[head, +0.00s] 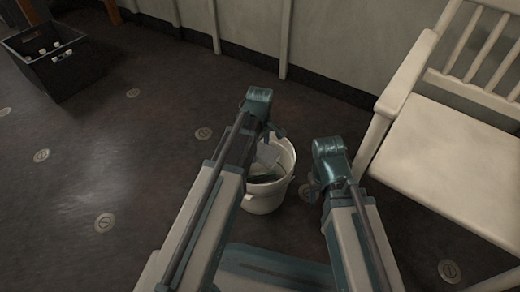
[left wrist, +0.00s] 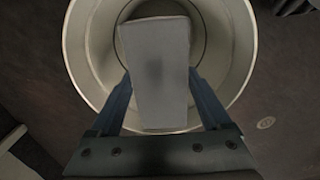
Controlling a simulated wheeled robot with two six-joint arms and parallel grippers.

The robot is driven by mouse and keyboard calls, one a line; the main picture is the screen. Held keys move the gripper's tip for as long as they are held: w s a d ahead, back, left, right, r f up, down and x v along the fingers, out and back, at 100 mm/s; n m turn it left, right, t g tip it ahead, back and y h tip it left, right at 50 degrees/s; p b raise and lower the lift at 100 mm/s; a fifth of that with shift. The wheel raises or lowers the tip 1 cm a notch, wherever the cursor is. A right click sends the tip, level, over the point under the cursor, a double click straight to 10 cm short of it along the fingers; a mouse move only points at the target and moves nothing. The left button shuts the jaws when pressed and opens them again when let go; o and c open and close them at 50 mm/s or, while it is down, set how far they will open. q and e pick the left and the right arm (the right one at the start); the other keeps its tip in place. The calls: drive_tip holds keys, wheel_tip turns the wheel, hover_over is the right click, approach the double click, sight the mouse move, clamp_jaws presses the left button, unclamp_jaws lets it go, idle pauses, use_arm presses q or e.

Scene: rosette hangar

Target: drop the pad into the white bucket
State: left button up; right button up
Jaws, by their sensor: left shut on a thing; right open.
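The pad (left wrist: 158,75) is a pale grey, flat-sided block between the two fingers of my left gripper (left wrist: 158,100) in the left wrist view. It also shows in the head view (head: 267,155). My left gripper (head: 268,140) is shut on it, over the mouth of the white bucket. The white bucket (head: 264,203) stands upright on the floor. Its round rim (left wrist: 80,65) surrounds most of the pad in the left wrist view, and the pad hides much of the inside. My right gripper (head: 312,188), mostly hidden by its own wrist, is open, right of the bucket.
A cream slatted bench (head: 455,155) stands at the right. A black crate (head: 65,75) with small items inside sits at the far left. A pale wall (head: 335,45) runs along the back. The dark floor left of the bucket is clear, with flat round discs set in it.

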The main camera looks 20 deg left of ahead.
sight(260, 150)
use_arm(q)
drive_tip(key=shift+f, duration=0.3)
drive_tip(key=o, duration=1.3)
drive_tip(key=shift+r, duration=0.1)
wheel_tip(260, 150, up, 7)
drive_tip(key=p, duration=0.7)
